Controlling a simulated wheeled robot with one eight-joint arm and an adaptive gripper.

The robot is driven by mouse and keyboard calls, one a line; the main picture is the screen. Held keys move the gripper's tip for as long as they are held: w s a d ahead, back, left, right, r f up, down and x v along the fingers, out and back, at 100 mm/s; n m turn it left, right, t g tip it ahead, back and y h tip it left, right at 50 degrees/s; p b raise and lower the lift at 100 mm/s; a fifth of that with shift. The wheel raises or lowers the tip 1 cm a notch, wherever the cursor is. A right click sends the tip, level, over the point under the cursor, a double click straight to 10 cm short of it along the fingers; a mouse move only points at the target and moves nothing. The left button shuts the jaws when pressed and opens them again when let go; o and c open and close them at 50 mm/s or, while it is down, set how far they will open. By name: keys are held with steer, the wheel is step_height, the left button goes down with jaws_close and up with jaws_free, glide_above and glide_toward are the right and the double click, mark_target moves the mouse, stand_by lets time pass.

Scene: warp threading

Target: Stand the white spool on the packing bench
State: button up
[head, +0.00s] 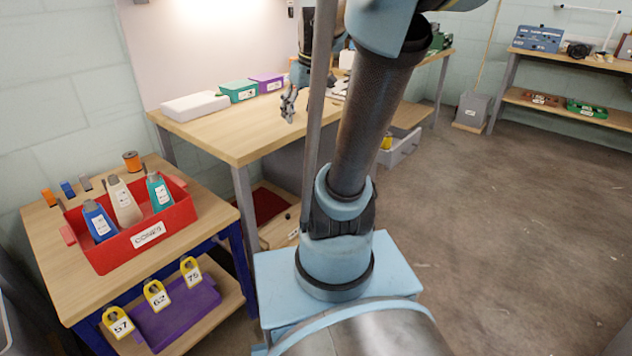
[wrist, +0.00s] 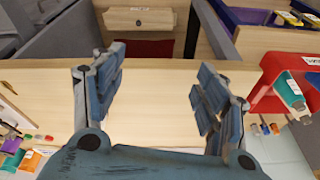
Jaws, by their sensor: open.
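My gripper (head: 288,103) hangs over the middle wooden bench (head: 225,135). In the wrist view my gripper (wrist: 160,82) has its fingers wide apart with nothing between them, above the bare bench top (wrist: 150,115). I see no thing that is clearly a white spool. An off-white cone (head: 124,203) with a label stands in a red crate (head: 112,262) marked CONES, between a blue cone (head: 99,220) and a teal cone (head: 159,192). No sign tells me which bench is the packing bench. My arm hides part of the middle bench.
The crate is on the left bench (head: 60,285), with an orange spool (head: 132,161) behind it. A white box (head: 195,106), a green box (head: 240,91) and a purple box (head: 267,84) line the middle bench's back. Its front left is clear. Floor at right is open.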

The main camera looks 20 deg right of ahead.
steer(key=s+f+m+h, duration=0.1)
steer(key=s+f+m, duration=0.3)
steer(key=s+f, duration=1)
steer(key=s, duration=0.3)
steer(key=shift+s+d+f+h, duration=0.15)
steer(key=shift+s+d+h, duration=0.15)
